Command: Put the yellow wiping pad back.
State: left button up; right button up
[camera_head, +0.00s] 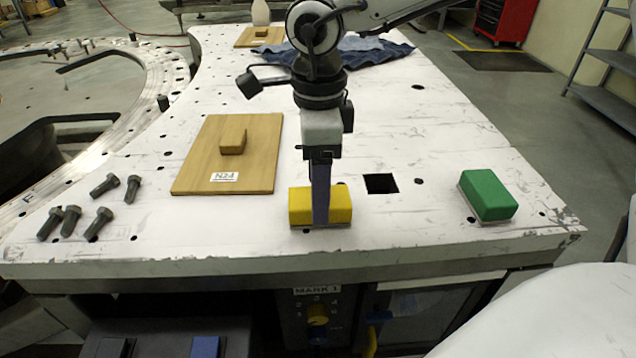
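The yellow wiping pad (340,205), a block on a thin pale base, lies on the white table near its front edge. My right gripper (320,190) points straight down at the pad. One finger shows and crosses the middle of the pad's front face; the other finger is hidden behind it. I cannot tell whether the fingers press on the pad or stand apart from it. The pad appears to rest on the table. My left gripper is not in view.
A green block (488,195) lies at the right, and a black square (381,184) is between it and the pad. A wooden board (200,165) with a small block and several bolts (72,220) are at the left. A blue cloth (385,52) lies at the back.

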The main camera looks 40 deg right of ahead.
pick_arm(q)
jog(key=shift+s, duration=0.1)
pick_arm(e)
jog(key=shift+r, duration=0.55)
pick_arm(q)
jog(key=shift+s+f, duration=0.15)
pick_arm(e)
notch_tip(320, 180, up, 11)
dwell(2.2)
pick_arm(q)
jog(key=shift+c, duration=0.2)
